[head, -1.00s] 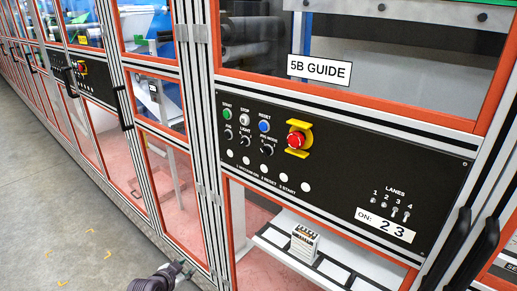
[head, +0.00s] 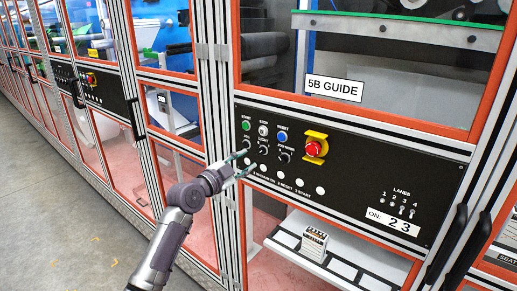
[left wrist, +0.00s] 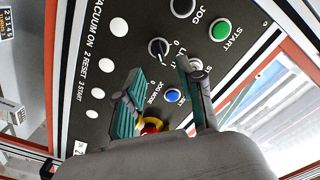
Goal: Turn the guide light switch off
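The guide light switch (head: 263,150) is a small black rotary knob marked LIGHT on the black panel (head: 345,190) under the 5B GUIDE sign. It sits in the second row, between the JOG button (head: 246,143) and the JOG MODE knob (head: 285,157). My left gripper (head: 249,161) is at the panel's left part, just below the knob row. In the left wrist view its fingers (left wrist: 161,68) are spread and empty, with the light switch (left wrist: 158,48) just beyond the gap between the tips. Contact cannot be told. The switch's exact setting is unclear. My right gripper is not in view.
Green START (head: 246,126), white STOP (head: 263,130) and blue RESET (head: 282,137) buttons sit above the knobs. A red emergency stop (head: 314,149) on yellow is to their right. Below are several white round buttons. Door handles (head: 450,235) stick out at the right.

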